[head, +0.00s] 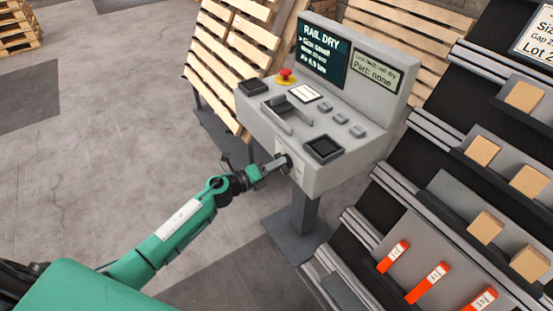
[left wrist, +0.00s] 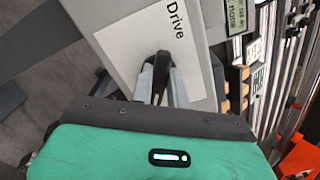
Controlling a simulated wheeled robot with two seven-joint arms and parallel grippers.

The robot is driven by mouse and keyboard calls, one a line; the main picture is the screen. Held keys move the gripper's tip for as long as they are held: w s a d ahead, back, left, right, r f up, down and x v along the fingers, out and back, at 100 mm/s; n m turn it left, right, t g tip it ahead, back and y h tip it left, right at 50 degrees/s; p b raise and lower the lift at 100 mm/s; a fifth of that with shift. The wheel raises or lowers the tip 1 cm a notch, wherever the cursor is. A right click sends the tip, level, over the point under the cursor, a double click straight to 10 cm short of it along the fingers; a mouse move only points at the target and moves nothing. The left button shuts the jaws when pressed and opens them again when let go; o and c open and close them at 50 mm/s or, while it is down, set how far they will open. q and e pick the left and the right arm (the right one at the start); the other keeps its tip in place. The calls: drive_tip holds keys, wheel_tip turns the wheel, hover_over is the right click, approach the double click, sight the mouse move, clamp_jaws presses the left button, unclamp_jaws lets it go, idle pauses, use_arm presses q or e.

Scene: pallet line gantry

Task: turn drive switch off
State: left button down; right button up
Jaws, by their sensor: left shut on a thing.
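The drive switch (head: 288,160) is a small dark knob on the front face of the grey control console (head: 325,176). My left gripper (head: 279,165) reaches it from the left and is shut on it. In the left wrist view, the dark switch (left wrist: 162,62) shows between the two grey fingers of the left gripper (left wrist: 160,78). It stands in front of a white plate (left wrist: 122,42) marked "Drive". The fingers hide much of the knob, and I cannot read its setting. My right gripper is not in view.
The console top carries a red stop button (head: 286,73), a slotted lever (head: 281,107) and several buttons. A dark screen (head: 323,52) reads "RAIL DRY". Wooden pallets (head: 232,60) lean behind. A rack (head: 455,190) with blocks and orange pieces stands right.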

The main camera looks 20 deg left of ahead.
use_arm(q)
drive_tip(key=shift+f+n+p, duration=0.15)
drive_tip(key=shift+n+p, duration=0.7)
drive_tip(key=shift+n, duration=0.75)
drive_tip(key=shift+f+n+p, duration=0.1)
drive_tip(key=shift+n+p, duration=0.75)
drive_tip(key=shift+n, duration=0.75)
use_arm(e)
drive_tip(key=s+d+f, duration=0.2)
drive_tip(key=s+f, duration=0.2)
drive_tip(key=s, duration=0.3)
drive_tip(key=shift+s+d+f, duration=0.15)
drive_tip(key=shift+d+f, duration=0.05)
use_arm(q)
drive_tip(key=c, duration=1.4)
unclamp_jaws()
drive_tip(key=shift+a, duration=0.1)
drive_tip(key=shift+o, duration=0.2)
